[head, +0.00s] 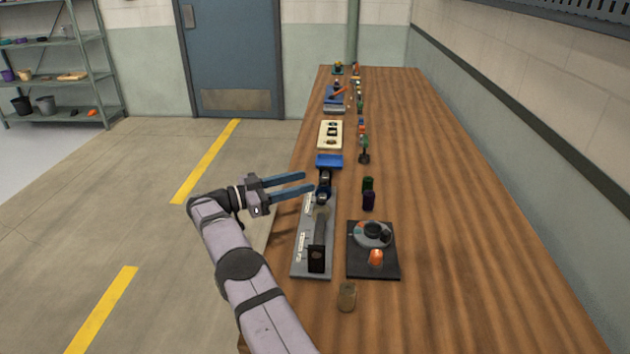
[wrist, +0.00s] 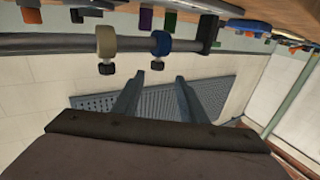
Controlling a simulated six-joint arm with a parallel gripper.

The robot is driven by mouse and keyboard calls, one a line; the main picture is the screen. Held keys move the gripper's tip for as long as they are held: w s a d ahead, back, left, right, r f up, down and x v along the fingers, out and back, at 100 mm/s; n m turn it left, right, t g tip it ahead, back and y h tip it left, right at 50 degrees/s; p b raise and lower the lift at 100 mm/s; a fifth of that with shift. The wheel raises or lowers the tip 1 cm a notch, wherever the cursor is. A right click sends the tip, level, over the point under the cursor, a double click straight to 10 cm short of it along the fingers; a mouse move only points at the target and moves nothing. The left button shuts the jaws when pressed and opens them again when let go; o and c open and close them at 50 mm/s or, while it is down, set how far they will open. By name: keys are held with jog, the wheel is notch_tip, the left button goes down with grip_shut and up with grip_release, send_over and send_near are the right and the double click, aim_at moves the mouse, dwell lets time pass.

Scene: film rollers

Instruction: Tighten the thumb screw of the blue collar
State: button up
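The blue collar (wrist: 160,43) sits around a grey rod (wrist: 211,46) in the wrist view. Its dark thumb screw (wrist: 157,64) sticks out toward my gripper (wrist: 158,77). A cream collar (wrist: 106,42) with its own dark screw sits on the rod to the left. My gripper is open and empty. Its fingertips are apart, with the blue collar's screw in line with the gap between them; whether it is inside the gap I cannot tell. In the head view my gripper (head: 308,183) reaches right to the far end of the rod fixture (head: 303,262); the collars are small there.
A dark tray (head: 388,268) with a round grey part and an orange piece lies right of the fixture. A jar (head: 347,296) stands in front. Green and purple cylinders (head: 368,201) stand behind the tray. The table's right side is clear.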

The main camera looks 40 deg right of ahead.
aim_at(320, 180)
jog(key=shift+s+a+f+n+t+h+p, duration=0.1)
jog(key=shift+s+n+t+p, duration=0.1)
jog(key=shift+s+n+t, duration=0.5)
jog(key=shift+s+a+r+n+t+h+p, duration=0.1)
jog(key=shift+s+n+t+p, duration=0.2)
jog(key=shift+t, duration=0.65)
jog(key=shift+s+f+n+t+h+p, duration=0.1)
jog(key=shift+s+n+t, duration=0.25)
jog(key=shift+n+t, duration=0.4)
jog(key=shift+d, duration=0.1)
jog(key=shift+d+p, duration=0.5)
jog(key=shift+d, duration=3.05)
grip_shut()
